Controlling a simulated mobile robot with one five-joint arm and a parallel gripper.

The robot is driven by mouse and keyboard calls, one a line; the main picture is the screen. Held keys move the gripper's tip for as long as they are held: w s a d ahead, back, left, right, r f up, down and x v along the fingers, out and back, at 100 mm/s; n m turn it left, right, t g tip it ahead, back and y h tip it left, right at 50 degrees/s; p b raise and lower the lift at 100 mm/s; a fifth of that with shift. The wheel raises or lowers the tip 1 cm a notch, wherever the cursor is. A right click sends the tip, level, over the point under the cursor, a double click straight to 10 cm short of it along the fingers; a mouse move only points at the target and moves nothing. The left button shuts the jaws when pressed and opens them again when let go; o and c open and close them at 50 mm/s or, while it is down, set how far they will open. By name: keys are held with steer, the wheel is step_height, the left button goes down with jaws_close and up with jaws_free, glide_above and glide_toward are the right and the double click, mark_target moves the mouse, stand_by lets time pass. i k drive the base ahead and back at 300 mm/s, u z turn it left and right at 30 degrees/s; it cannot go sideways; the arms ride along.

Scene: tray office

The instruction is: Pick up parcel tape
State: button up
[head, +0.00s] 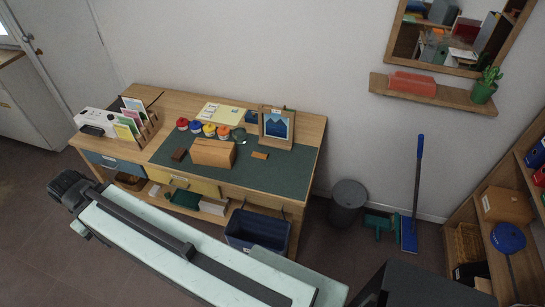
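I cannot single out the parcel tape with certainty. A row of small round items stands at the back of the green desk mat (285,175): a red one (182,124), a blue one (195,127), a yellow-orange one (209,130) and an orange-red one (224,133). A dark green item (239,135) is at the row's right end. They are too small to tell whether any is tape. My pale arm crosses the foreground, in front of the desk. Its dark end (70,188) is left of the desk, apart from the row; no fingers can be made out.
The wooden desk (313,132) also holds a brown box (213,153), a picture frame (277,126), a card rack (134,124) and a white device (93,121). A blue bin (258,232) and grey bin (348,200) stand nearby. Shelves (497,250) are at right.

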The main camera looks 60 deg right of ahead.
mark_target(264, 156)
steer(key=z, duration=0.45)
steer(key=i, duration=1)
steer(key=u, duration=0.05)
